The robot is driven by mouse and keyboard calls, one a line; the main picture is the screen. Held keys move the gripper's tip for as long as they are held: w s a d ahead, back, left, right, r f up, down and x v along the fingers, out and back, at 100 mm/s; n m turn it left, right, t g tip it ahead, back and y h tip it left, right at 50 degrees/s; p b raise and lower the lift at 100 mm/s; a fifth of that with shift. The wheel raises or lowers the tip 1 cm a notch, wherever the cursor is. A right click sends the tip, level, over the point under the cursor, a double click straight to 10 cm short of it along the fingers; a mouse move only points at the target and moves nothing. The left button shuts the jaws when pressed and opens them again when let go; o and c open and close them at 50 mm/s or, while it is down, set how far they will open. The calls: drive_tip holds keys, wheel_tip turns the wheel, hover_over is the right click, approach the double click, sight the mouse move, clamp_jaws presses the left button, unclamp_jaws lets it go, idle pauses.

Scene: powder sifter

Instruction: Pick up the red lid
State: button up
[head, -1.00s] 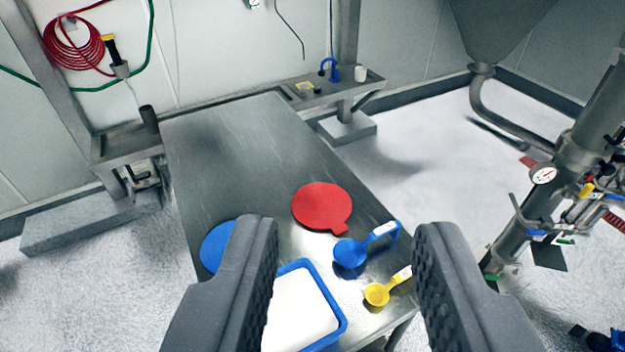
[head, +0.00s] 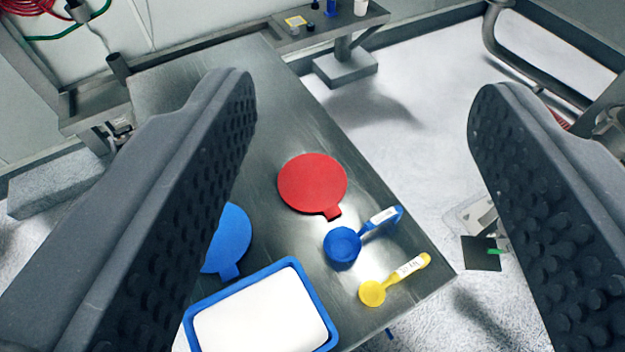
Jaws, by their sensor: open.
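The red lid (head: 312,183) is a flat round disc with a short tab at its lower right. It lies flat on the steel table (head: 200,75), near the middle of the head view. My gripper (head: 362,95) is open and empty. Its two dark, studded fingers stand wide apart, one on each side of the picture, and the lid shows between them. The fingers look nearer to the camera than the lid and do not touch it. The whole lid is visible.
A blue lid (head: 232,240) lies left, partly behind my left finger. A blue tray (head: 292,265) with white contents sits in front. A blue scoop (head: 342,247) and a yellow scoop (head: 372,293) lie right of it. Bare table extends behind the red lid.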

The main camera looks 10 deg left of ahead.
drive_tip(key=o, duration=0.5)
drive_tip(key=shift+w+f, duration=0.15)
drive_tip(key=shift+w, duration=0.1)
drive_tip(key=shift+o, duration=0.5)
drive_tip(key=w+f+n+g+b, duration=0.1)
drive_tip(key=w+f+g, duration=0.1)
drive_tip(key=w+f, duration=0.7)
drive_tip(key=shift+d+n+g, duration=0.3)
drive_tip(key=shift+d+g, duration=0.1)
drive_tip(key=n+g+y+b, duration=0.25)
drive_tip(key=n+g, duration=0.25)
drive_tip(key=g, duration=0.4)
hover_over(331, 209)
drive_tip(key=s+d, duration=0.3)
drive_tip(key=f, duration=4.6)
drive_tip(key=shift+w+a+f+b, duration=0.2)
drive_tip(key=shift+b, duration=0.2)
drive_tip(key=shift+a+x, duration=0.25)
drive_tip(key=shift+x, duration=1.25)
drive_tip(key=shift+a+x, duration=0.2)
drive_tip(key=shift+x, duration=1.35)
